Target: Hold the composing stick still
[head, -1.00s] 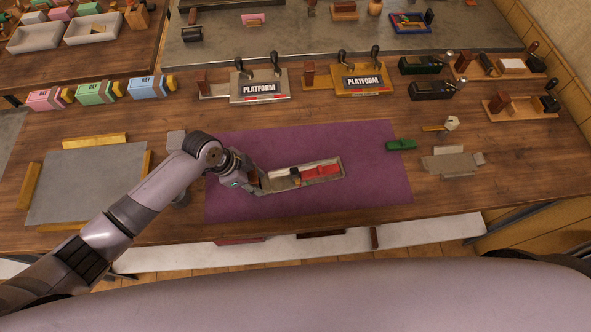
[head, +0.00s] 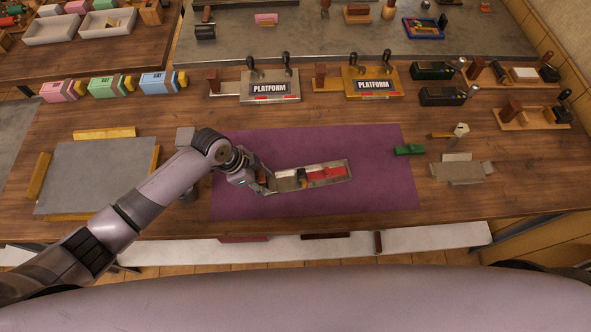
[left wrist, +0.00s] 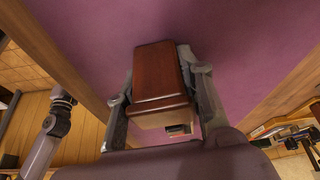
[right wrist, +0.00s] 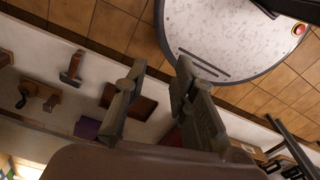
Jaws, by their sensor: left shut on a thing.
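The composing stick (head: 336,178) is a long, narrow metal tray with a red piece and a small dark-and-orange piece in it. It lies over the purple mat (head: 390,195), its long side running left to right and slightly tilted in the picture. My left gripper (head: 267,184) is at its left end. In the left wrist view, my left gripper (left wrist: 160,85) has its fingers on both sides of a brown wooden block (left wrist: 158,75), which seems to be the stick's handle; the rest of the stick is mostly hidden. My right gripper (right wrist: 158,70) is open and empty, away from the stick.
A small green block (head: 409,150) lies at the mat's right edge, with a grey metal piece (head: 460,170) farther right. Two PLATFORM stands (head: 268,87) (head: 373,84) are behind the mat. A grey slab (head: 95,178) lies left. The mat's right part is clear.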

